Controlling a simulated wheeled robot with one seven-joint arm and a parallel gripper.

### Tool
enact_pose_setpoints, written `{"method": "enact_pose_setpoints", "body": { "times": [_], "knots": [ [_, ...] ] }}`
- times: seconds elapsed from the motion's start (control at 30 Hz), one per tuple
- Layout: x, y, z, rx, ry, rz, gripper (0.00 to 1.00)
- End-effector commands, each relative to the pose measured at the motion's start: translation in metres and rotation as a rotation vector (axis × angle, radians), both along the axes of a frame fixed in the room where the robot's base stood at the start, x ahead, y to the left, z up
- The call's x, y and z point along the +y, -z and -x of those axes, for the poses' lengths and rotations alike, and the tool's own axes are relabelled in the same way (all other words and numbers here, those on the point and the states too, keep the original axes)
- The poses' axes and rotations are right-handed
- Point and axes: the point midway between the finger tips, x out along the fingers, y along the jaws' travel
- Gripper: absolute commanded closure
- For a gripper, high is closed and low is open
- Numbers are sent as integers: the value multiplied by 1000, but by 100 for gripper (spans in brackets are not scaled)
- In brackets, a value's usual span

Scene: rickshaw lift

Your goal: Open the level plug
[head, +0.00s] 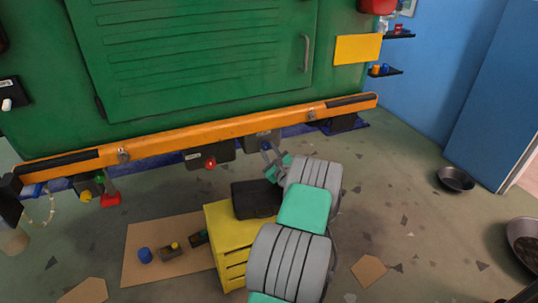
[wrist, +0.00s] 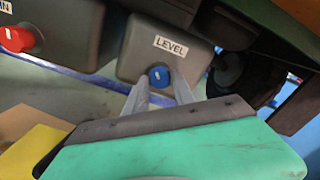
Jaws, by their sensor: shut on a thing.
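The level plug is a small blue knob (wrist: 158,77) on the face of a grey box (wrist: 150,50) labelled LEVEL. In the head view the plug (head: 266,146) shows under the orange beam, and its box (head: 257,136) hangs just behind it. My gripper (wrist: 160,88) reaches up to the box, with one finger on either side of the plug, shut on it. It also shows in the head view (head: 269,153), partly hidden by my wrist. The far side of the plug and the exact finger contact are hidden.
A red plug (wrist: 16,39) sits on a neighbouring box at the left, close by. The orange beam (head: 200,133) runs above. A yellow drawer unit (head: 232,238) with a black case (head: 254,199) stands below my arm. Dark pans (head: 455,179) lie on the floor at right.

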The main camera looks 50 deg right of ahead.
Motion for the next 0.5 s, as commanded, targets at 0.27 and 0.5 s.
{"method": "enact_pose_setpoints", "body": {
  "times": [0.27, 0.5],
  "knots": [
    [0, 3, 0, 133, 1, 225, 100],
    [0, 3, 0, 248, 0, 420, 100]
  ]
}}
